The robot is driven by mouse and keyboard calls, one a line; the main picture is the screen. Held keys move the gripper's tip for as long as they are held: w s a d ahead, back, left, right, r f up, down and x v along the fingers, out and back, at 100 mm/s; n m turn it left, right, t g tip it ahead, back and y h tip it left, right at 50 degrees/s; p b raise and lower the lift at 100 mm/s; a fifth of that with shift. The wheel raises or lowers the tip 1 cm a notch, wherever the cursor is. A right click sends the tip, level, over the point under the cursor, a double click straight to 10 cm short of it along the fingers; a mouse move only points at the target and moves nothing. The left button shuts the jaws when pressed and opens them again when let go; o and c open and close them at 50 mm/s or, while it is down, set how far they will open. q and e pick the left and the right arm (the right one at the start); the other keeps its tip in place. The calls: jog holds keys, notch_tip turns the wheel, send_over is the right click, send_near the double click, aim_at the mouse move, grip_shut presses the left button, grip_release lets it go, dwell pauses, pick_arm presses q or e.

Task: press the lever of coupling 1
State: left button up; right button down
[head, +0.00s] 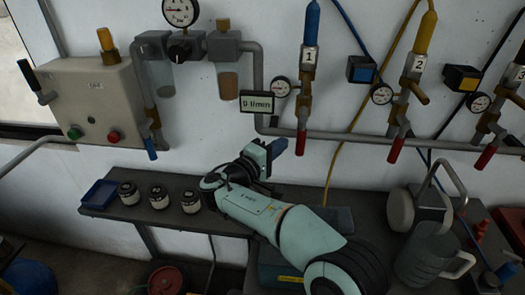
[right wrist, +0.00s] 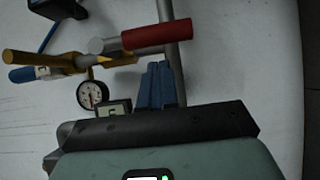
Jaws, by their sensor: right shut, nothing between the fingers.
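Coupling 1 (head: 305,85) hangs on the wall pipe, with a white "1" label and a blue hose end above it. Its red lever (head: 301,142) points down below the pipe. In the right wrist view the red lever (right wrist: 155,37) lies across the top, beyond the fingertips. My right gripper (head: 278,147) is shut and empty, with its blue fingers just left of the red lever in the head view. The wrist view shows the closed fingers (right wrist: 158,82) together; I cannot tell if they touch the lever. My left gripper is in neither view.
A flow display (head: 258,102) reads 0 l/min left of coupling 1. Coupling 2 (head: 403,95) stands to the right with its own red lever. The bench below holds several small jars (head: 158,196), a blue tray (head: 99,194) and a grey jug (head: 428,255).

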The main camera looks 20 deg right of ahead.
jog(key=shift+s+d, duration=0.35)
jog(key=shift+d, duration=0.5)
